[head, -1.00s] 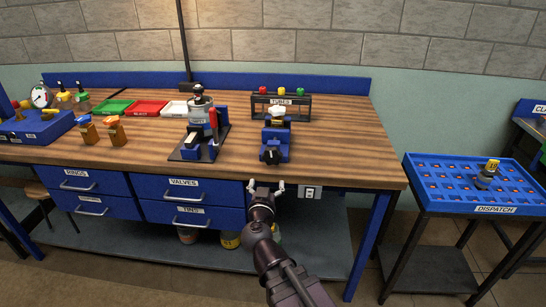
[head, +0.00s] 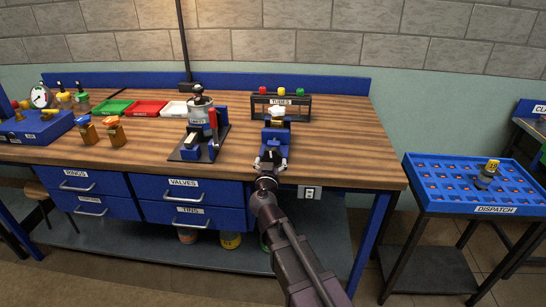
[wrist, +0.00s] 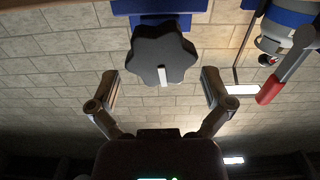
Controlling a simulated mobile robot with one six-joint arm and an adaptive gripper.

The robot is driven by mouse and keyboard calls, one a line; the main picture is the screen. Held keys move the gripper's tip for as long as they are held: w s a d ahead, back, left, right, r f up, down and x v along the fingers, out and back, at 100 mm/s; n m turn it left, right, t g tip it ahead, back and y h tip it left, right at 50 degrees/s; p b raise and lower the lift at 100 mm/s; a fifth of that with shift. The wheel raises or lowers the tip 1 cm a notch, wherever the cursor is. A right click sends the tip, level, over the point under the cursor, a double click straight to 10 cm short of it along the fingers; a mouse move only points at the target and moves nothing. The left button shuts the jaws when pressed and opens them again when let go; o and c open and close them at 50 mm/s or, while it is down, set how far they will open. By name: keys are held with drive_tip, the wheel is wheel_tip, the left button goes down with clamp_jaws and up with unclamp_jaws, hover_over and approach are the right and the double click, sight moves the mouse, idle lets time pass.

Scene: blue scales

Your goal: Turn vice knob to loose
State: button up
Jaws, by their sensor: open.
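The blue vice (head: 274,144) stands near the front edge of the workbench, right of centre. A pale-topped part sits at its top. Its black lobed knob (wrist: 162,54) fills the upper middle of the wrist view, with a white mark on its lower part. My gripper (head: 270,162) is at the front of the vice and covers the knob in the head view. In the wrist view my gripper (wrist: 161,88) is open, one finger at each side of the knob and slightly below it. The fingers appear apart from the knob.
A press-like device with a red handle (head: 213,119) stands left of the vice; the handle also shows in the wrist view (wrist: 270,90). A tube rack (head: 281,105) is behind the vice. A blue dispatch tray (head: 475,208) stands at right. Bare benchtop (head: 345,160) lies right of the vice.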

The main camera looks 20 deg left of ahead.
sight(272, 158)
drive_tip(key=shift+x, duration=1.55)
drive_tip(key=c, duration=0.8)
drive_tip(key=shift+s+d, duration=0.1)
